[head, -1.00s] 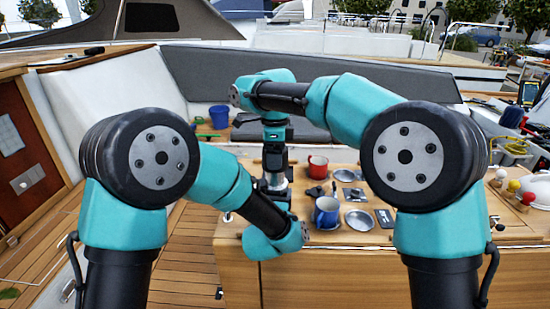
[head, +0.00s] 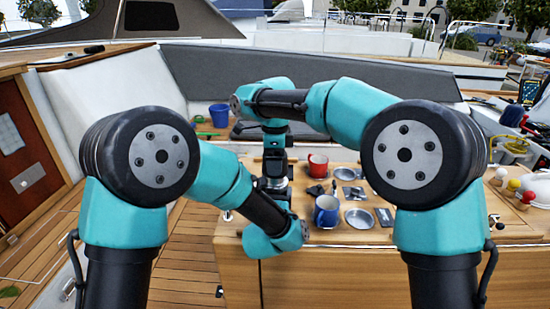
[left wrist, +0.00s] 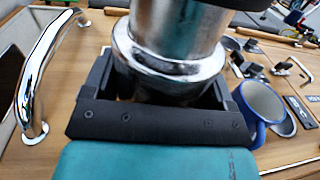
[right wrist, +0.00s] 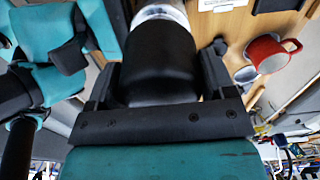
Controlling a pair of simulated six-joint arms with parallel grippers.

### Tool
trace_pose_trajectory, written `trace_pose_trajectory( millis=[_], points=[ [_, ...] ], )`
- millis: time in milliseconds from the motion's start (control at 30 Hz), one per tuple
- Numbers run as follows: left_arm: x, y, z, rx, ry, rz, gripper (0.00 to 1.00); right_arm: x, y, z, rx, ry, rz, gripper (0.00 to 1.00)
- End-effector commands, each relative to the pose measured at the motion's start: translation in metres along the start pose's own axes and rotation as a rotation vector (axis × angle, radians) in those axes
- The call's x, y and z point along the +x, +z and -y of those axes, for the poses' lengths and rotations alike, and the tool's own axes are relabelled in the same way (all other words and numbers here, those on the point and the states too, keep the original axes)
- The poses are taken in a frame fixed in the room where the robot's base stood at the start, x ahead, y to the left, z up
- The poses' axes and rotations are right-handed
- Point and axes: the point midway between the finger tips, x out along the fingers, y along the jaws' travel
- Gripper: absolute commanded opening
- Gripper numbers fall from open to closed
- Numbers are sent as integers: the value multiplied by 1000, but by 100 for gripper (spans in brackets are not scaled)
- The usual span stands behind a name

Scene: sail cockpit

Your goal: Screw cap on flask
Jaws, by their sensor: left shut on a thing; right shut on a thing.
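The silver metal flask (left wrist: 175,30) stands upright between the jaws of my left gripper (left wrist: 160,78), which is shut on its lower body. The black cap (right wrist: 160,62) is between the jaws of my right gripper (right wrist: 158,75), shut on it from above. In the right wrist view the cap meets the flask's silver part (right wrist: 160,14); I cannot tell whether its thread is engaged. In the head view my right gripper (head: 274,172) is directly above my left gripper (head: 275,196), and the flask is mostly hidden between them.
A red mug (head: 318,166), a blue mug (head: 327,211) and metal dishes (head: 359,219) lie right of the flask on the wooden table (head: 350,240). A chrome rail (left wrist: 45,75) is left in the left wrist view. A blue bucket (head: 219,116) stands behind.

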Motion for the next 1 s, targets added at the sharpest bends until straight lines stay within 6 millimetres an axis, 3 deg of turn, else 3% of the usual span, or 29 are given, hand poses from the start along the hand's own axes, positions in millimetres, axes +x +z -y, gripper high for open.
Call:
trace_pose_trajectory(
  millis=[267,1000],
  points=[
    [0,0,0,0,0,1,36,11,0,0,0,0,0,53],
    [0,0,0,0,0,1,36,12,0,0,0,0,0,53]
  ],
)
